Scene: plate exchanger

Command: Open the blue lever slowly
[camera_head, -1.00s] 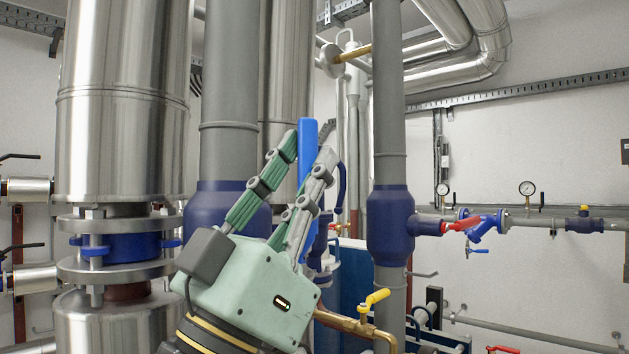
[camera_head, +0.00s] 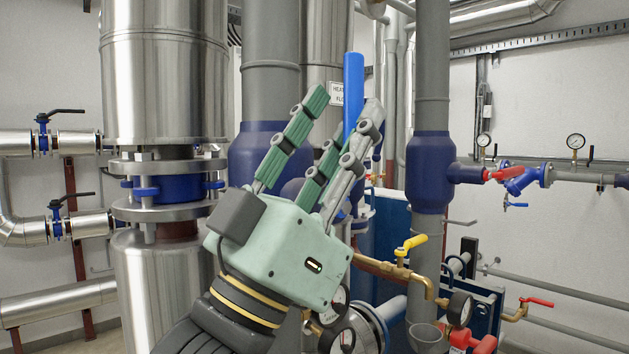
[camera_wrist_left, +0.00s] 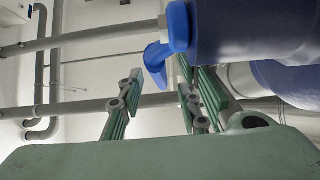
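The blue lever (camera_head: 354,90) is a long flat bar standing upright in the head view. Its lower part is hidden behind my left gripper's fingers. My left gripper (camera_head: 345,103) is pale green, points upward, and has its fingers spread. The lever shows between the fingertips in the head view and rises above them. In the left wrist view, a blue part (camera_wrist_left: 157,58), apparently the lever, hangs near the space between the open fingers (camera_wrist_left: 165,95). I cannot tell whether any finger touches it. My right gripper is in neither view.
A thick grey pipe with a blue collar (camera_head: 431,175) stands right of the gripper. A steel-clad column (camera_head: 165,80) stands left. A yellow-handled valve (camera_head: 410,243) and gauges (camera_head: 460,308) sit low on the right. A red-handled valve (camera_head: 503,173) is farther right.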

